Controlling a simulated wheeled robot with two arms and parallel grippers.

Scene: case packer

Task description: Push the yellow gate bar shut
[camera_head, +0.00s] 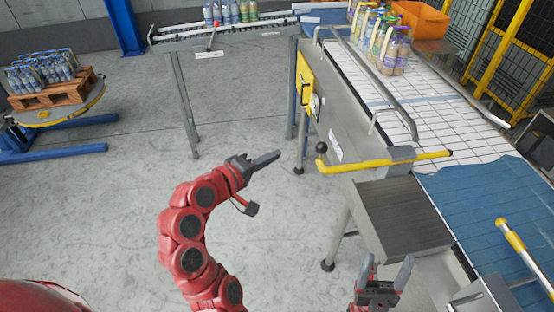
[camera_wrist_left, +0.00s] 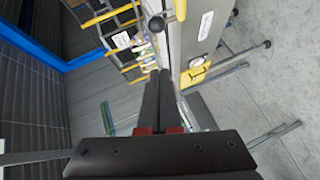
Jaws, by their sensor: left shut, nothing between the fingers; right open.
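My right gripper (camera_head: 386,266) is open and empty, low in the head view below the dark metal plate.
Several bottles (camera_head: 384,40) stand on the white belt (camera_head: 440,115) at the back. A curved grey guard rail (camera_head: 378,85) runs along the near belt side. A second yellow bar (camera_head: 524,258) lies over the blue sheet (camera_head: 480,200).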

